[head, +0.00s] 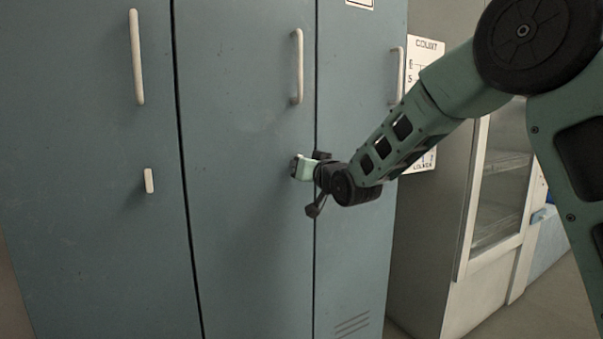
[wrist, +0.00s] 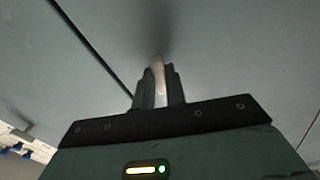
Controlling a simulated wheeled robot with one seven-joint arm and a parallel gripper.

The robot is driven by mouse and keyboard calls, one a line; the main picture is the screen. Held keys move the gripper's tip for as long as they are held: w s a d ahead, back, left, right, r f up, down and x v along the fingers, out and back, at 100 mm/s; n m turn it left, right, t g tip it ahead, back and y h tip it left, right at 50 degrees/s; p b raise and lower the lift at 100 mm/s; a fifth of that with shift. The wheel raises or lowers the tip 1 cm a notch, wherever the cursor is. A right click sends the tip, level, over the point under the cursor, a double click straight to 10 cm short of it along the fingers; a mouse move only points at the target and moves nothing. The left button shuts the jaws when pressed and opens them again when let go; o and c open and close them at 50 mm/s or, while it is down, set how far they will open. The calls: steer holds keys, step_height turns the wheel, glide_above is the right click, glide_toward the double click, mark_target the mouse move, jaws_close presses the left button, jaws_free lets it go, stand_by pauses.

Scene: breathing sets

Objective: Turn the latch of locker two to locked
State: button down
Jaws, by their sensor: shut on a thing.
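The middle blue-grey locker door (head: 240,120) has a cream vertical handle. No number shows on it, so I cannot read which locker it is. My gripper (head: 297,169) is at this door, below the handle near the right seam. In the wrist view its two dark fingers (wrist: 158,88) are shut on a small cream latch (wrist: 157,66), one finger on each side. My fingers hide the latch in the head view, and I cannot tell how far it is turned. The left door's similar latch (head: 149,181) stands upright.
The handles of the left door (head: 137,57), middle door (head: 297,66) and right door (head: 397,76) stick out. A white chart (head: 426,60) hangs behind my arm. A pale glass-fronted cabinet (head: 500,185) stands at right. Floor shows at the lower right.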

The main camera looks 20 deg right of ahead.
steer(key=shift+f+n+b, duration=0.1)
steer(key=shift+n+b, duration=0.45)
steer(key=shift+n, duration=0.75)
steer(key=c, duration=1.4)
jaws_free()
steer(key=shift+c, duration=0.2)
steer(key=p+v, duration=0.1)
steer(key=v, duration=1.6)
steer(key=shift+s, duration=0.2)
